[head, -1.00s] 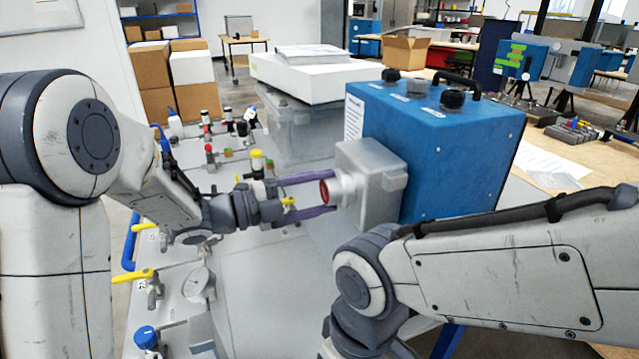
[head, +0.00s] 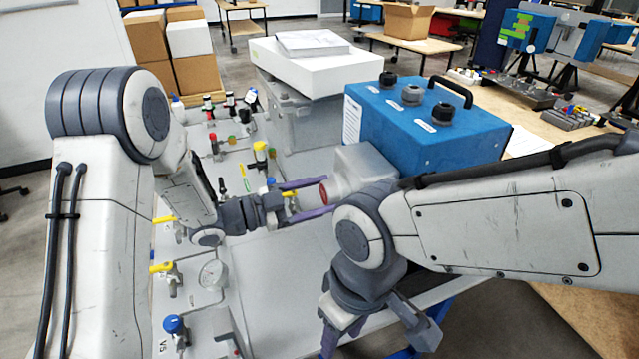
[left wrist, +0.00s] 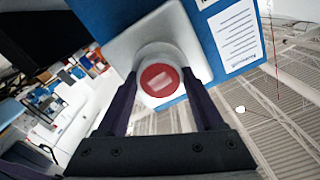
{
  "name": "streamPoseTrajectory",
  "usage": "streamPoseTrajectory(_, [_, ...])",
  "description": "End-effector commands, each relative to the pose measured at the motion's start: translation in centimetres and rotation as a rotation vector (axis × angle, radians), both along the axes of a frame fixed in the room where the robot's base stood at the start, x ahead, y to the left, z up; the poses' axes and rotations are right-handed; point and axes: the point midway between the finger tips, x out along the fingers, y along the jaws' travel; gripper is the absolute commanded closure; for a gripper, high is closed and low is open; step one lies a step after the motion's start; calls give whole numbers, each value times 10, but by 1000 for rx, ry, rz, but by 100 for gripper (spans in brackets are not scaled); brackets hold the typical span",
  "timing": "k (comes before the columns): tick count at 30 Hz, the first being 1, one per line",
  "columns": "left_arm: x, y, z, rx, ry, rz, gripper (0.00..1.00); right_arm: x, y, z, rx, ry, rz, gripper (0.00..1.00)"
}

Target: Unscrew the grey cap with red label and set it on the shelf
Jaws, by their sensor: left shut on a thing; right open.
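The grey cap with the red label (head: 323,194) sits at the front of a grey block (head: 365,165) on the side of the blue analyser box (head: 430,135). My left gripper (head: 328,197) is shut on the cap, one purple finger on each side. In the left wrist view the round red label (left wrist: 158,79) faces the camera between the fingers (left wrist: 160,98). I cannot tell whether the cap is still threaded on. My right gripper (head: 375,325) is open and empty, low in the head view, partly cut off by the bottom edge. I cannot make out the shelf with certainty.
A bench panel with valves and a gauge (head: 213,274) lies left of the box. My right forearm passes in front of the blue box. The grey bench top (head: 275,265) before the cap is bare.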

Motion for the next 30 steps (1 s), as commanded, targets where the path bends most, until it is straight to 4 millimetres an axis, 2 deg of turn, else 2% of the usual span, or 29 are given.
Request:
streamPoseTrajectory(1, [0,0,7,-16,39,0,100,0,0,11,0,0,0,50])
streamPoseTrajectory(3, [0,0,6,-34,97,1,100,0,0,18,0,0,0,50])
streamPoseTrajectory(30, [1,1,5,-293,883,0,100,0,0,104,0,0,0,50])
